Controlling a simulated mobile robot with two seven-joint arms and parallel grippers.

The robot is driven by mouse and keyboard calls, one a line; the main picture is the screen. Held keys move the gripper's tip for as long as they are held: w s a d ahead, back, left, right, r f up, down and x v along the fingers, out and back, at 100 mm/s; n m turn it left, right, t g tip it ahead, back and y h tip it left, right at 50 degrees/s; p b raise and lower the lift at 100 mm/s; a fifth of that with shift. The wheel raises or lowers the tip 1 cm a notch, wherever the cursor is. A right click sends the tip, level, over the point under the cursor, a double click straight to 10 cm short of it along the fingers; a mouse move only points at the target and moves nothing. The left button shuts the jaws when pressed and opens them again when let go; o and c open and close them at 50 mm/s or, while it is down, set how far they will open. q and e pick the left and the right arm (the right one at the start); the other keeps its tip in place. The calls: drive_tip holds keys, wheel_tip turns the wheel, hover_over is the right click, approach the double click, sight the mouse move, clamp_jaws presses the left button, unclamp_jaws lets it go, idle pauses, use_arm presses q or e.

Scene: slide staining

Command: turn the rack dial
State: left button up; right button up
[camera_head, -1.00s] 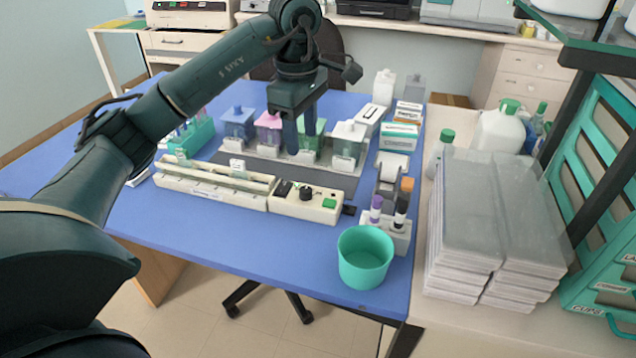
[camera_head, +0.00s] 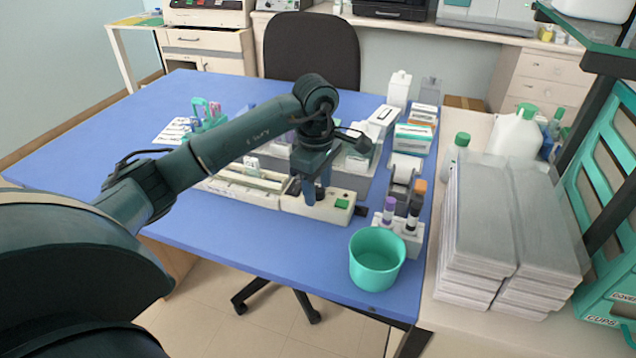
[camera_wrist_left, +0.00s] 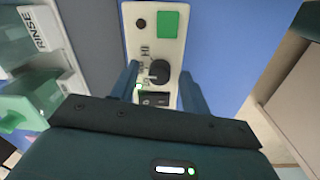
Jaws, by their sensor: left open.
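The rack dial (camera_wrist_left: 158,72) is a black round knob on the cream control panel (camera_wrist_left: 143,40), beside a green square button and a black rocker switch. In the head view the cream control box (camera_head: 330,213) sits at the right end of the slide rack (camera_head: 232,190), its dial largely hidden by my fingers. My left gripper (camera_head: 315,194) points down over the box. In the wrist view its two blue fingers (camera_wrist_left: 158,85) stand open on either side of the dial, with gaps between them and the knob. My right gripper is not in view.
A teal cup (camera_head: 377,262) stands near the table's front right. A holder with purple- and black-capped tubes (camera_head: 398,238) and a tape dispenser (camera_head: 403,175) are right of the box. Staining jars behind are partly hidden by my arm. The blue table (camera_head: 215,240) is clear in front.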

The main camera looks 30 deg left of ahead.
use_arm(q)
drive_tip(key=c, duration=1)
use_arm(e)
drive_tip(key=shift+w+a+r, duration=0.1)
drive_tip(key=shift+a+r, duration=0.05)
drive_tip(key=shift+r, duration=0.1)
use_arm(q)
drive_tip(key=shift+n, duration=1.1)
drive_tip(key=n, duration=0.3)
drive_tip(key=shift+n+b, duration=0.3)
drive_tip(key=shift+n, duration=2.1)
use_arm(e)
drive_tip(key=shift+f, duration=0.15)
